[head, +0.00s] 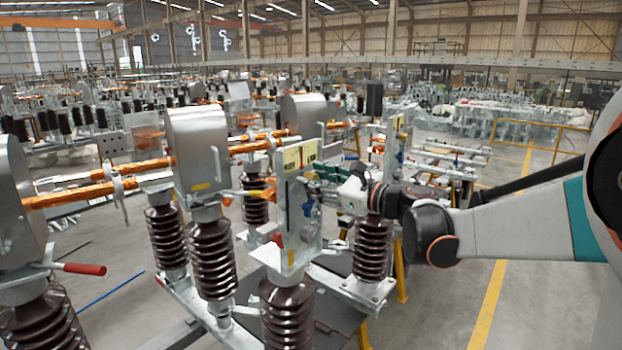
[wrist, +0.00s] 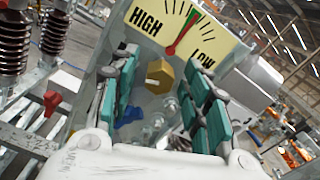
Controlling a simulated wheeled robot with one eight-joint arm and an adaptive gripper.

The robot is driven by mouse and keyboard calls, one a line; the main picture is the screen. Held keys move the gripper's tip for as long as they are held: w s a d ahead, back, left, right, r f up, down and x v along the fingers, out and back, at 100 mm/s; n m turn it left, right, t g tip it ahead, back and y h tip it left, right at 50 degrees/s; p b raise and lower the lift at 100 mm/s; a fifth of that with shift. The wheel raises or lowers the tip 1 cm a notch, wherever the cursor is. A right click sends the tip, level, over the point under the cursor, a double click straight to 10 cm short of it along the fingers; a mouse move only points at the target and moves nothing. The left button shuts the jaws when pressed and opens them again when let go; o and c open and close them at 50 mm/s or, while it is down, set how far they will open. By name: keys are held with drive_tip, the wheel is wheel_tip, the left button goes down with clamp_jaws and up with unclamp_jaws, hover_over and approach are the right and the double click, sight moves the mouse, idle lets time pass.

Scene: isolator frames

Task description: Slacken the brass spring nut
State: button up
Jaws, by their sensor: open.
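The brass spring nut (wrist: 160,76) is a hexagonal brass piece on the grey plate, below a yellow HIGH–LOW gauge (wrist: 185,30). The gauge's red needle points up and right, at or beside the green band. My gripper (wrist: 165,84) is open, with teal-padded fingers on either side of the nut and a visible gap on both sides. In the head view my gripper (head: 322,181) is at the right side of the upright metal plate (head: 296,215). The nut cannot be made out there.
A blue handle (wrist: 130,115) and a red knob (wrist: 52,102) are near the nut in the wrist view. Brown ribbed insulators (head: 212,255) and orange-banded bars (head: 140,168) stand left of the plate. Open floor (head: 540,290) lies to the right.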

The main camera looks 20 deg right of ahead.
drive_tip(key=shift+s+d, duration=0.1)
clamp_jaws()
drive_tip(key=shift+n, duration=0.4)
drive_tip(key=n+b, duration=0.2)
drive_tip(key=n, duration=0.6)
drive_tip(key=n+b, duration=0.2)
drive_tip(key=n, duration=0.7)
drive_tip(key=n+b, duration=0.2)
drive_tip(key=n, duration=0.6)
drive_tip(key=shift+f+n+b, duration=0.3)
drive_tip(key=shift+f+n, duration=0.05)
drive_tip(key=shift+n, duration=0.05)
